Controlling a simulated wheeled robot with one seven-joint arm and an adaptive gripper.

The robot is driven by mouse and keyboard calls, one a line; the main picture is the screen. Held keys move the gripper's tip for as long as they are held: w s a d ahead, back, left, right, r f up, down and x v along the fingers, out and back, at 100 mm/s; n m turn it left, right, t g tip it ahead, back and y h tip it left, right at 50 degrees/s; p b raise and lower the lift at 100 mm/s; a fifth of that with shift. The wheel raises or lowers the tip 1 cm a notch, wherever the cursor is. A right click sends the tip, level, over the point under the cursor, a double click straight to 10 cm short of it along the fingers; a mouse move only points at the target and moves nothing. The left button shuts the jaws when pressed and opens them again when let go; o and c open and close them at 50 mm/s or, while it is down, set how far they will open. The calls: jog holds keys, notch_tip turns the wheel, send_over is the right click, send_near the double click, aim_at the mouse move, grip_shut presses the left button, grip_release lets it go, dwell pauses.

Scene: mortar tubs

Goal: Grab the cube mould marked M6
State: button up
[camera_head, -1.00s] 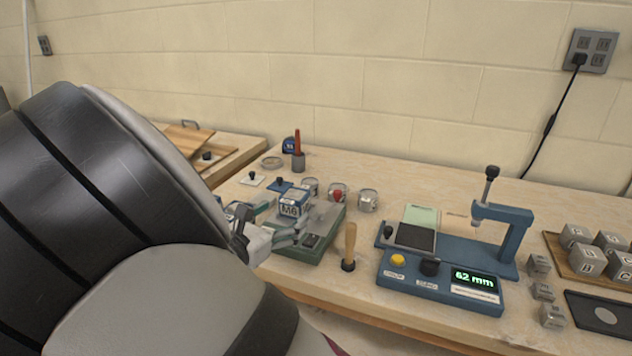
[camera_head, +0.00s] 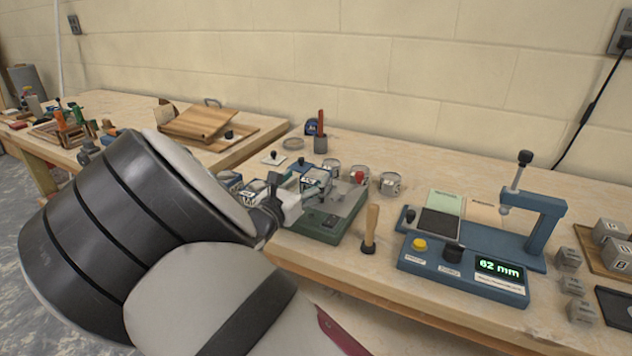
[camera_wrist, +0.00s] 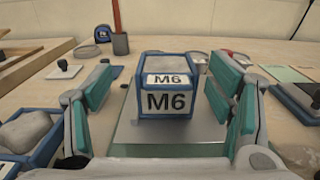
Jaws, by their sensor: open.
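The cube mould marked M6 (camera_wrist: 167,88) is a blue-edged box with white M6 labels on its front and top. In the wrist view it stands upright on a flat grey plate (camera_wrist: 140,137), between the fingers of my gripper (camera_wrist: 165,100). My gripper is open, with green-padded fingers to the left and right of the mould and visible gaps on both sides. In the head view the mould (camera_head: 316,181) sits on the green-based device (camera_head: 318,228), partly hidden by my gripper (camera_head: 300,195).
Another blue-edged mould (camera_wrist: 28,135) stands at the left in the wrist view. Several metal cups stand behind M6. A wooden board (camera_head: 200,122) lies at the back left.

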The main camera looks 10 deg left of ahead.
aim_at(311, 178)
jog(key=x, duration=0.3)
jog(key=shift+w+d+f, duration=0.2)
jog(key=shift+w+d, duration=0.05)
jog(key=shift+d, duration=0.25)
jog(key=shift+w+d+b, duration=0.1)
jog(key=shift+w+b, duration=0.2)
jog(key=shift+w, duration=0.15)
jog(key=shift+c, duration=0.2)
